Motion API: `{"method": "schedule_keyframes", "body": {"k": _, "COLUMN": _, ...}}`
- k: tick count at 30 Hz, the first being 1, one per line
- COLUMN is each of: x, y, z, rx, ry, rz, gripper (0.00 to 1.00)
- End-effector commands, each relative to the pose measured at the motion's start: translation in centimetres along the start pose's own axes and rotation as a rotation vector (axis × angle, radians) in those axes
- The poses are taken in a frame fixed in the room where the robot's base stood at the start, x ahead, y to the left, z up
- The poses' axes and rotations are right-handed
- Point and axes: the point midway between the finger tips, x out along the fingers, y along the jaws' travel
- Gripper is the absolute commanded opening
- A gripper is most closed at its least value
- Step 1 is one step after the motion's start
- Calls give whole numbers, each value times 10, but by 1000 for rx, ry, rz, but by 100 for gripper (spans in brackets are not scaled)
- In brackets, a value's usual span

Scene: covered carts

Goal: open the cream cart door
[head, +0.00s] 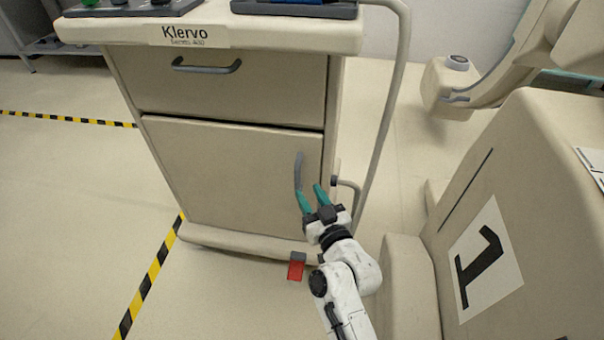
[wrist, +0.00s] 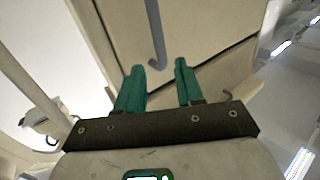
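The cream cart door (head: 220,170) is the lower front panel of the cart and looks closed in the head view. Its grey upright handle (head: 298,170) is near the door's right edge. My gripper (head: 311,193) is at the handle's lower end, with its two teal fingers apart. In the wrist view, the handle (wrist: 155,32) runs down toward the gap between the fingertips of my gripper (wrist: 160,66). The handle's end shows between the fingertips, and I cannot tell if it touches them. Nothing is held.
A drawer (head: 225,88) with a horizontal handle sits above the door. A red pedal (head: 296,268) is at the cart's base. A bent rail (head: 392,110) runs along the cart's right side. A cream machine marked 1 (head: 520,200) stands close at right. The floor at left is clear.

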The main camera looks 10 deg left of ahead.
Motion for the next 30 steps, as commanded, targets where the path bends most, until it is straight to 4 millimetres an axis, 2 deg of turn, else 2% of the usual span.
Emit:
{"method": "schedule_keyframes", "body": {"k": 1, "x": 11, "y": 0, "z": 0, "rx": -1, "ry": 1, "rz": -2, "gripper": 37}}
{"method": "schedule_keyframes", "body": {"k": 6, "x": 41, "y": 0, "z": 0, "rx": 0, "ry": 1, "rz": -1, "gripper": 37}}
{"method": "schedule_keyframes", "body": {"k": 13, "x": 69, "y": 0, "z": 1, "rx": 1, "ry": 1, "rz": 0, "gripper": 37}}
{"method": "schedule_keyframes", "body": {"k": 18, "x": 77, "y": 0, "z": 1, "rx": 1, "ry": 0, "rz": 0, "gripper": 37}}
{"method": "schedule_keyframes", "body": {"k": 26, "x": 78, "y": 0, "z": 0, "rx": 1, "ry": -1, "rz": 0, "gripper": 37}}
{"method": "schedule_keyframes", "body": {"k": 30, "x": 78, "y": 0, "z": 0, "rx": 1, "ry": -1, "rz": 0, "gripper": 26}}
